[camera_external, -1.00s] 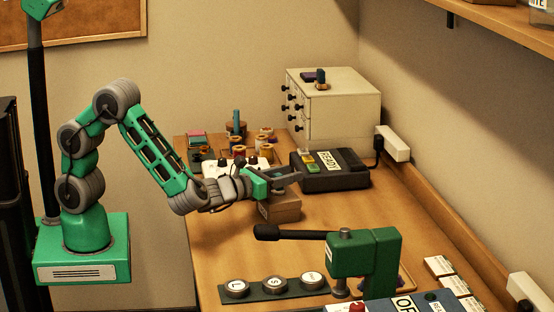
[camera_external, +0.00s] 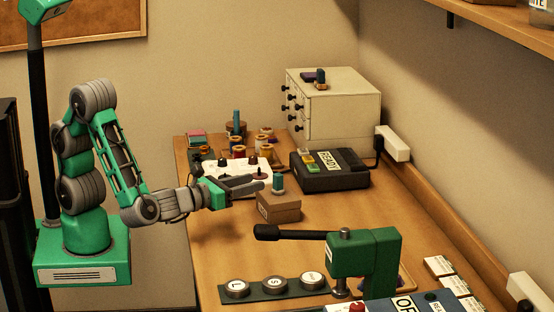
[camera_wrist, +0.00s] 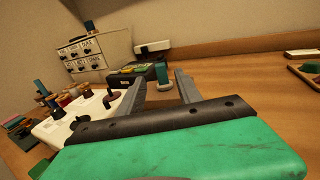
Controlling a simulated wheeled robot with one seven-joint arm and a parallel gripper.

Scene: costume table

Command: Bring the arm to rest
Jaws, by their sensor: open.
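My gripper (camera_external: 257,182) is open and empty. It hangs over the left part of the table (camera_external: 225,235), just left of a small brown box (camera_external: 279,209). A teal spool (camera_external: 278,183) stands upright on top of the box, apart from my fingers. In the wrist view my two fingers (camera_wrist: 161,82) are spread, with the teal spool (camera_wrist: 161,72) seen beyond them in the gap. My arm is folded back, its forearm sloping down and its wrist nearly level.
A black device marked READY (camera_external: 330,170) and a cream drawer cabinet (camera_external: 340,108) stand further back. A green lever press (camera_external: 365,262) stands in front right.

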